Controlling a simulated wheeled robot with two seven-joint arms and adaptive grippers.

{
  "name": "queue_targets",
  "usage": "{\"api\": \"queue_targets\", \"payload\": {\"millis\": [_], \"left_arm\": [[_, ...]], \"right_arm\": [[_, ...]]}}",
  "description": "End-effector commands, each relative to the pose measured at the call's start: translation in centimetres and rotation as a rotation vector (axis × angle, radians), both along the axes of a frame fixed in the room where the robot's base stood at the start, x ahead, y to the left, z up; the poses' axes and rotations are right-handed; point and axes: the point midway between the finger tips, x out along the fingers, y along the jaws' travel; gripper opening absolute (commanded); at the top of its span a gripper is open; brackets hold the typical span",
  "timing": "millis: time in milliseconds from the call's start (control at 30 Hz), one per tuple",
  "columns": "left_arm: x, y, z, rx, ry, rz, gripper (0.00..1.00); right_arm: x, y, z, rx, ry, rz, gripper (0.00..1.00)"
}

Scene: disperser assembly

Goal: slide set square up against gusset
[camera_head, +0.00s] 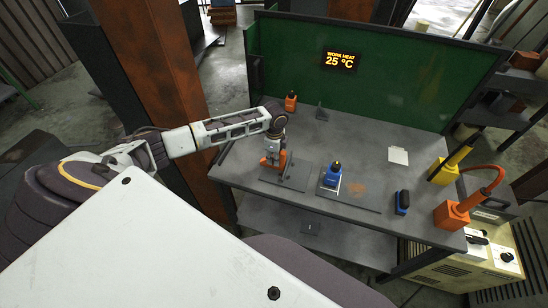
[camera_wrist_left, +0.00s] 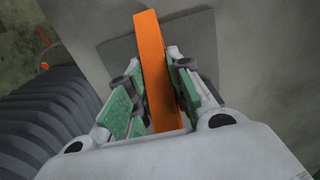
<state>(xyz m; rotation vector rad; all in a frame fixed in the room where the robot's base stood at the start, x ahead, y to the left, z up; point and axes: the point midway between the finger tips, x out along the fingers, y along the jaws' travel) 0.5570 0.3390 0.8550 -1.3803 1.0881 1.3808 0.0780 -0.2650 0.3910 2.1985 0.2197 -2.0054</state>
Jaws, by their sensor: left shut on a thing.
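My left gripper (camera_head: 271,155) is low over the left dark plate (camera_head: 292,182) on the bench. It is shut on an orange piece, which I take to be the set square (camera_head: 281,165). In the left wrist view the orange set square (camera_wrist_left: 154,70) stands as a long bar between the green-padded fingers of the gripper (camera_wrist_left: 155,95), over the dark plate (camera_wrist_left: 203,40). Whether it touches the plate is unclear. A small dark grey upright piece (camera_head: 321,112) at the back of the bench may be the gusset; I cannot be sure. My right gripper is out of view.
An orange, black-topped tool (camera_head: 290,101) stands at the back left. A blue-black block (camera_head: 402,201) and an orange block (camera_head: 452,214) are at the right.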

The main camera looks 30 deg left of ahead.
Motion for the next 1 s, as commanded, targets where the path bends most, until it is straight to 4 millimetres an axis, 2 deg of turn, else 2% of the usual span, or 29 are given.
{"api": "queue_targets", "payload": {"millis": [867,900,1000], "left_arm": [[0.17,-0.69,0.04,-0.001,0.0,-0.001,0.0],[0.17,-0.72,0.03,-0.001,-0.001,-0.001,0.22],[0.17,-0.71,0.02,-0.001,0.0,-0.001,0.35]], "right_arm": [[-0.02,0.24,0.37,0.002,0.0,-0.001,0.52],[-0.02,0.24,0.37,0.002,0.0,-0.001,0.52],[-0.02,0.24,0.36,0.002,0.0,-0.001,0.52]]}}
